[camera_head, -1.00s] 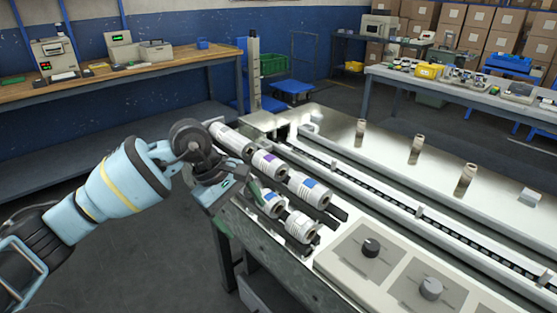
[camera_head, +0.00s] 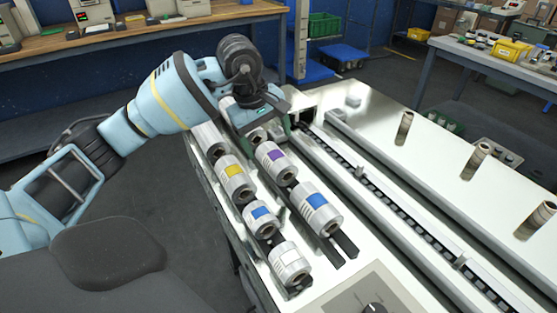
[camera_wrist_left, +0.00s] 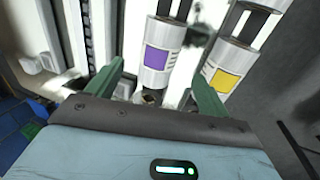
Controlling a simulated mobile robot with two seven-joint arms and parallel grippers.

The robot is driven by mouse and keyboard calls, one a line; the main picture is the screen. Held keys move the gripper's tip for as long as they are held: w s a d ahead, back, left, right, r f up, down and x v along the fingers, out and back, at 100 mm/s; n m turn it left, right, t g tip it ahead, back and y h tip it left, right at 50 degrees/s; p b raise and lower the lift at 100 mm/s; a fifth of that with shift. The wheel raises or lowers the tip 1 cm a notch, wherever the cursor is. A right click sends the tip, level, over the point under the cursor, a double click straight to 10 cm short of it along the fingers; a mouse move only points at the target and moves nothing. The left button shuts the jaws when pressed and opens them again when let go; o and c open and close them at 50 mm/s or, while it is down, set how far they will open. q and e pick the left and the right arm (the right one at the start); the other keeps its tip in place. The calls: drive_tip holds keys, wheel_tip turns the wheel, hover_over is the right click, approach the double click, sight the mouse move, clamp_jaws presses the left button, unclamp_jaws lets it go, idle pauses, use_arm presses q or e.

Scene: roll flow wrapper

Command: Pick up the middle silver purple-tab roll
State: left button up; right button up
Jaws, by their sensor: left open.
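The silver roll with a purple tab (camera_head: 276,162) lies in the right-hand row on the machine, between a blue-tab roll (camera_head: 316,207) in front and the far end of the row. My left gripper (camera_head: 262,128) is open just above the far end of that row, behind the purple-tab roll. In the left wrist view the purple-tab roll (camera_wrist_left: 161,57) shows between the two green fingers (camera_wrist_left: 159,78), apart from both. The far end of the row is partly hidden by the gripper. My right gripper is out of view.
A yellow-tab roll (camera_head: 235,177) lies close beside in the left-hand row, and also shows near one finger in the left wrist view (camera_wrist_left: 226,80). More silver rolls (camera_head: 289,263) lie in front. A chain conveyor (camera_head: 385,210) runs along the right.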

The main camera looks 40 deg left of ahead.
sight(274, 156)
use_arm(q)
drive_tip(key=shift+x, duration=1)
drive_tip(key=shift+w+d+f, duration=0.1)
drive_tip(key=shift+w+f, duration=0.05)
drive_tip(key=shift+f, duration=0.55)
drive_tip(key=x, duration=0.4)
drive_tip(key=c, duration=1.3)
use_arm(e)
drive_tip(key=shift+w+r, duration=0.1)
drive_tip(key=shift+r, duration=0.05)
use_arm(q)
drive_tip(key=shift+r, duration=0.15)
